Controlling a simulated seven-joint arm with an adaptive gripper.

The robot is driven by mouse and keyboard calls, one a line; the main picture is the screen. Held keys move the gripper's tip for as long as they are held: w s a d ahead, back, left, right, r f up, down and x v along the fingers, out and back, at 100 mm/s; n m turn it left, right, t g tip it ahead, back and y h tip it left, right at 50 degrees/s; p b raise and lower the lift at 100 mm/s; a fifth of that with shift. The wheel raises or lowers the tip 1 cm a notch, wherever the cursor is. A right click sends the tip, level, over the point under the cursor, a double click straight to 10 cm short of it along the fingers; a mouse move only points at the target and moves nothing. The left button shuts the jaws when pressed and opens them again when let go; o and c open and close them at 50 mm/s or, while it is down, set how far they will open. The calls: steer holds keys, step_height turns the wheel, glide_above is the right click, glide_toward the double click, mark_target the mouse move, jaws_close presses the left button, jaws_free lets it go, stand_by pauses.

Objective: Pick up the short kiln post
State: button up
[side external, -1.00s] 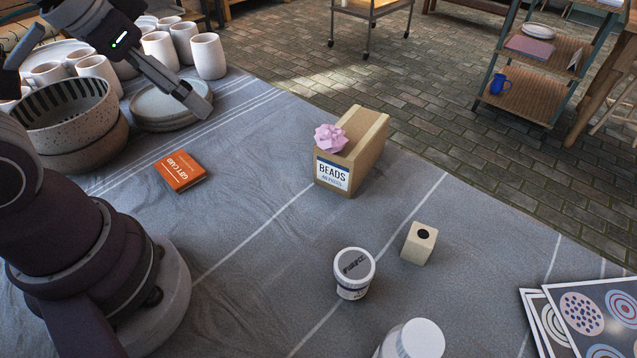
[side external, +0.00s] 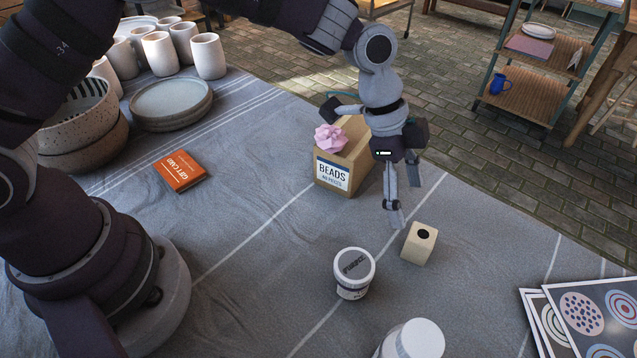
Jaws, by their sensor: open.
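The short kiln post (side external: 418,246) is a small cream block with a dark round hole in its top. It stands on the grey cloth, right of centre. My gripper (side external: 394,218) points down just to the left of and above the post, apart from it.
A white lidded jar (side external: 354,274) and a white bottle (side external: 413,340) stand nearby. Pattern sheets (side external: 590,318) lie at right. An orange gift card box (side external: 181,172) lies left.

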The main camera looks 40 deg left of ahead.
mark_target(417, 231)
steer(key=x, duration=0.7)
steer(key=shift+s+d, duration=0.1)
steer(key=shift+d, duration=0.2)
jaws_close()
